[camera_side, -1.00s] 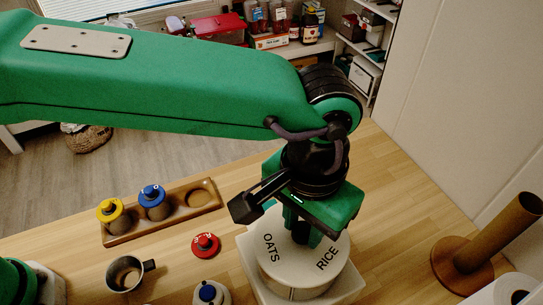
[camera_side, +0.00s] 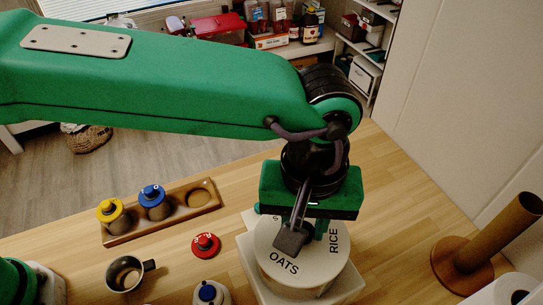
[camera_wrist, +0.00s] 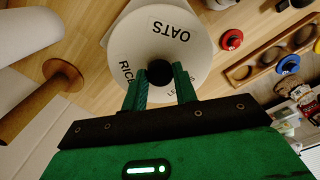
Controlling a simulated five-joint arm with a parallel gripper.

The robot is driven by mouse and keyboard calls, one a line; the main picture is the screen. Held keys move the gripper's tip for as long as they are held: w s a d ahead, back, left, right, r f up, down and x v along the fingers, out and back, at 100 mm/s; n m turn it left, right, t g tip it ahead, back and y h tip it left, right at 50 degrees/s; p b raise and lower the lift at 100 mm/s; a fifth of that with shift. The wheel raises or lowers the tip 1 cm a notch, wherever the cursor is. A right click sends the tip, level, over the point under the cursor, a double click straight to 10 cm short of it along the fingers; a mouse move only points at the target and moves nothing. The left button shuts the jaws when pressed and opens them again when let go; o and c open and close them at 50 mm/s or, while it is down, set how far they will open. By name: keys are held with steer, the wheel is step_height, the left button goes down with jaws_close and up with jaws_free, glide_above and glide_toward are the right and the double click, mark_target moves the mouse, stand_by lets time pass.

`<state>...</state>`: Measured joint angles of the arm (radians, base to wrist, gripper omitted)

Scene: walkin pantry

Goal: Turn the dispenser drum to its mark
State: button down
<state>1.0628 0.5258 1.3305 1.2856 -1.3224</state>
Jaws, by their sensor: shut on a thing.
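The dispenser drum (camera_side: 312,272) is a round white drum with dark words on top, on a pale square base (camera_side: 247,262). In the side view, OATS faces the front and RICE is at the right. In the wrist view, the drum (camera_wrist: 200,82) shows OATS, RICE and a partly hidden word starting LE. My gripper (camera_wrist: 160,75) is shut on the dark central knob (camera_wrist: 159,70). In the side view, my gripper (camera_side: 304,230) is over the drum and hides the knob and part of the top. I cannot make out the mark.
A wooden tray (camera_side: 112,238) holds yellow-topped (camera_side: 110,210) and blue-topped (camera_side: 152,196) jars. A red lid (camera_side: 205,244), a metal mug (camera_side: 126,273) and another blue-topped jar (camera_side: 207,293) stand left of the drum. A brown upright post (camera_side: 498,232) stands at the right.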

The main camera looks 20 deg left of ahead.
steer(key=shift+r, duration=0.1)
steer(key=c, duration=1.1)
jaws_free()
steer(key=shift+r, duration=3.85)
